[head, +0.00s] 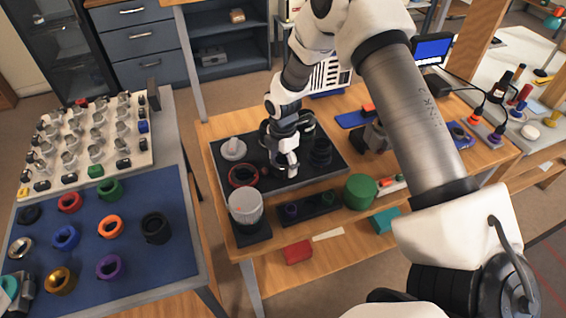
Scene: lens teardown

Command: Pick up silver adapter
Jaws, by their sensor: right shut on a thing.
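My right gripper (286,164) reaches down over the black tray (330,180) on the wooden bench. It is shut on a small silver-grey piece, mostly hidden by the fingers; I cannot tell for sure that this is the silver adapter. A silver ring (20,247) lies at the left edge of the blue mat on the left table, far from this gripper.
On the tray are a grey knobbed part (233,149), a red ring (243,175) and dark cylinders (320,152). A ribbed white cylinder (245,206) and a green cylinder (360,191) stand nearby. The blue mat (180,255) holds several coloured rings.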

